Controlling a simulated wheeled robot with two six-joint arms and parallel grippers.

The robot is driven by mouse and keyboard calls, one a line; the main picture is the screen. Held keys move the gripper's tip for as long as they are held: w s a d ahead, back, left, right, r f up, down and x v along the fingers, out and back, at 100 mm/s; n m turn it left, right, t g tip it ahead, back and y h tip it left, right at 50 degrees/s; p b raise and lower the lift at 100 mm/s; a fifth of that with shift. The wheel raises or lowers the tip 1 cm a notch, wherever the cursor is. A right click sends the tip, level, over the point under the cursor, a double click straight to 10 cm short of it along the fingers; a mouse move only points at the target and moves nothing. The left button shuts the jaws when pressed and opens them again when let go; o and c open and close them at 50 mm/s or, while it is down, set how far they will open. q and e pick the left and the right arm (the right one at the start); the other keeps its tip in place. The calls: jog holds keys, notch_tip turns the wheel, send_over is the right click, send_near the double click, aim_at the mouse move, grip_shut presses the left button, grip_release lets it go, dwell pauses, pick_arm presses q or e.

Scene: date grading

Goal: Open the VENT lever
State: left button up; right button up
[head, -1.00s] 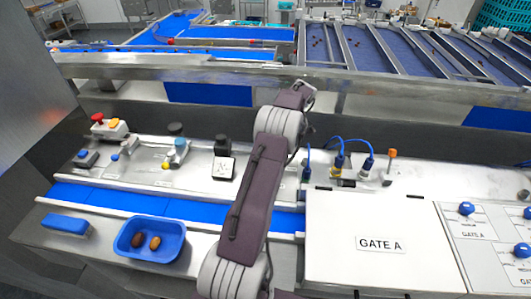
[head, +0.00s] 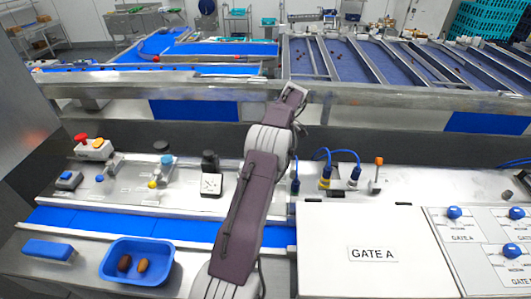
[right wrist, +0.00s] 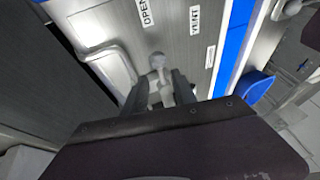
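In the right wrist view a grey round-headed lever (right wrist: 157,62) stands in front of a metal panel. A VENT label (right wrist: 194,20) and an OPEN label (right wrist: 146,12) are on the panel near it. The dark fingers of my right gripper (right wrist: 160,88) are on both sides of the lever's stem. I cannot tell whether they touch it. In the head view my arm rises through the middle and hides part of the bench; its gripper and the lever cannot be made out there. My left gripper is in neither view.
A blue tray (head: 165,248) holds two dates, beside a blue block (head: 50,250). A blue belt (head: 120,222) runs behind them. A red button box (head: 92,148) stands at the left. A GATE A cover (head: 340,215) and blue knobs (head: 455,212) are at the right.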

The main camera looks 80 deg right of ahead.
jog(key=shift+p+v, duration=1.75)
jog(key=shift+v, duration=0.9)
jog(key=shift+f, duration=0.1)
